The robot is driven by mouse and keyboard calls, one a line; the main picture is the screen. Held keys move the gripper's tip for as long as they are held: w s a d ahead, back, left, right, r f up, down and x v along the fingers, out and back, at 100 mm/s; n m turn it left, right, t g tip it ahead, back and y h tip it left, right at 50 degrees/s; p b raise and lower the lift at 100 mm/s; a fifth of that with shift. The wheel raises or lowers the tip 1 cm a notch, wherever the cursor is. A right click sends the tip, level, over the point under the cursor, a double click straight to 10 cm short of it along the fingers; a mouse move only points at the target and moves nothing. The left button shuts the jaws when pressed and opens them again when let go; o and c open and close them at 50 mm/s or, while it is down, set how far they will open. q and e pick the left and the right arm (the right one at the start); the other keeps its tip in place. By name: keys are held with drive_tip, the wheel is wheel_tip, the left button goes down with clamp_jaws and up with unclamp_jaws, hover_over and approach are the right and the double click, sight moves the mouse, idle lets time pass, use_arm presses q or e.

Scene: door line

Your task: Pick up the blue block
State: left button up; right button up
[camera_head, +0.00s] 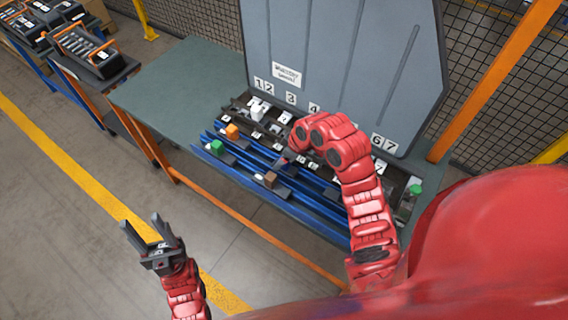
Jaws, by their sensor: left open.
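I cannot make out a blue block; the blue rails (246,153) on the workbench are blue, and my right arm covers part of them. Blocks that show on the fixture are an orange block (232,131), a green block (216,146) and a brown block (270,179). My left gripper (142,221) is open and empty, over the floor in front of the bench and well apart from the blocks. My right arm (345,150) reaches over the middle of the fixture, bent to the left.
The green-grey bench top (170,90) is clear at its left. A tall grey panel (345,60) with number labels stands behind the fixture. A cart with a black toolbox (90,55) is at the far left. An orange post (495,80) and mesh fence stand behind. A yellow line crosses the open floor.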

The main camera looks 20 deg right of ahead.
drive_tip(key=shift+f, duration=0.2)
clamp_jaws()
drive_tip(key=shift+w, duration=0.1)
idle(0.4)
